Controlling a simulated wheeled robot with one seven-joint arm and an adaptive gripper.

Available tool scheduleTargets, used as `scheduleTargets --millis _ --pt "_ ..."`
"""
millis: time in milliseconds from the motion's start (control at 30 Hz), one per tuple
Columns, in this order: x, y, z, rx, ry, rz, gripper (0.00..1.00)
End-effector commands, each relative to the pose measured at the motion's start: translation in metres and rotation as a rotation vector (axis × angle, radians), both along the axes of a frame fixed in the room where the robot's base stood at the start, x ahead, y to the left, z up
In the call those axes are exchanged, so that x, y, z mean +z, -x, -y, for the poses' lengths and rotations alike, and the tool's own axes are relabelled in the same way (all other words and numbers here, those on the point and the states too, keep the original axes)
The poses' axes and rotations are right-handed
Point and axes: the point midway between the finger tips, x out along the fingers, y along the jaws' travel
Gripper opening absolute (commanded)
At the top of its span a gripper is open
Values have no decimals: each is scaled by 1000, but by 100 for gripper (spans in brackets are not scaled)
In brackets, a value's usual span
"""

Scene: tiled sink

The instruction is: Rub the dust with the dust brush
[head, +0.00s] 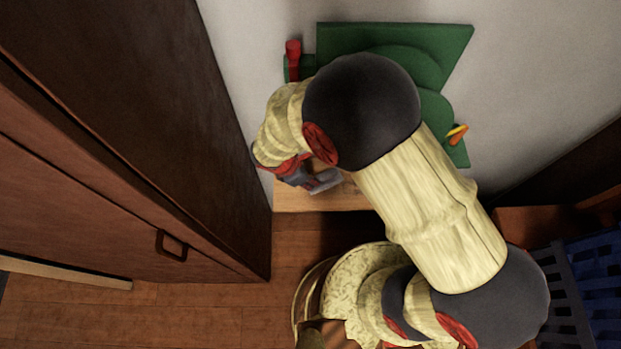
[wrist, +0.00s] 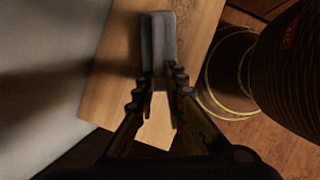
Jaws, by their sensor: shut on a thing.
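My gripper (wrist: 160,80) is shut on a grey, block-like thing, which I take for the dust brush (wrist: 158,40). The brush sticks out past the fingertips, above a light wooden board (wrist: 112,88); I cannot tell whether it touches the board. In the head view, my gripper (head: 300,176) is low at the left, partly hidden by my arm, and the brush (head: 327,182) shows as a grey piece over the near part of the board (head: 300,203). I make out no dust in either view; my arm hides much of the board.
A green panel with rounded shapes (head: 445,45) stands behind my arm, with a red-topped piece (head: 293,58) and a small orange-yellow piece (head: 457,133). A tall dark wooden cabinet (head: 130,120) closes the left side. A blue basket (head: 595,270) is at the lower right.

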Motion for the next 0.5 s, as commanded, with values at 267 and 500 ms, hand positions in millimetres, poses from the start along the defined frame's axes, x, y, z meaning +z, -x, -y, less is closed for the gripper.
scheduleTargets --millis 267,500 --pt "0 0 0 0 0 0 0" --pt "-4 0 0 0 0 0 0"
